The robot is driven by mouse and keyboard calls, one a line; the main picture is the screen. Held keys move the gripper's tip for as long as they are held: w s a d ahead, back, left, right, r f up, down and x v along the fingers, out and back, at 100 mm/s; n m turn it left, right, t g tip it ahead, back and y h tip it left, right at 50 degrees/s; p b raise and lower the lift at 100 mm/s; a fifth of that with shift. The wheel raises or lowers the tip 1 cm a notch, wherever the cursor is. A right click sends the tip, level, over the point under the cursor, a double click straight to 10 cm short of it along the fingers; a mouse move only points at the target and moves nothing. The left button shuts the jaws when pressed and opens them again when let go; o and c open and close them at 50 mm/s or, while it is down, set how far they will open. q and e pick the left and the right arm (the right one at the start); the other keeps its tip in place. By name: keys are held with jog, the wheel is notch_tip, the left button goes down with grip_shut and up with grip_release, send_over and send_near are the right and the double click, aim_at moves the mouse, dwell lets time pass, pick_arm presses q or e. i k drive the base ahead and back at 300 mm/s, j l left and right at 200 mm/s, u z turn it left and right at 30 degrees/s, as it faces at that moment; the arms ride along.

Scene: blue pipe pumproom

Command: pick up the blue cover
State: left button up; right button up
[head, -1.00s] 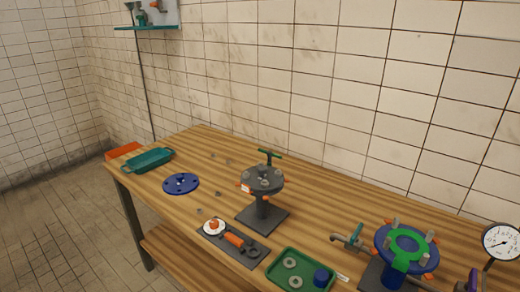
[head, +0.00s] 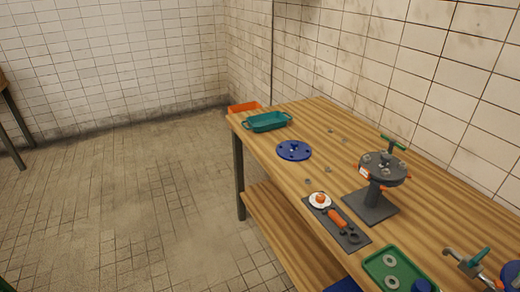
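The blue cover (head: 294,151) is a flat round disc with small holes near its rim and a small grey fitting at its centre. It lies flat on the wooden workbench (head: 300,124), near the bench's left front edge in the head view. Nothing covers it. Neither of my grippers shows in the head view.
A teal tray (head: 268,122) and an orange bin (head: 244,108) are at the bench's far end. A grey flanged stand (head: 382,170), a dark tool mat (head: 337,222) and a green tray (head: 399,268) are to the right. Open tiled floor (head: 130,215) lies left of the bench.

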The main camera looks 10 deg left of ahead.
aim_at(298, 151)
jog(key=z, duration=0.2)
jog(key=i+j+z, duration=0.15)
jog(key=j+z, duration=0.25)
jog(key=i+j+z, duration=0.1)
jog(key=j+z, duration=0.3)
jog(key=j, duration=0.1)
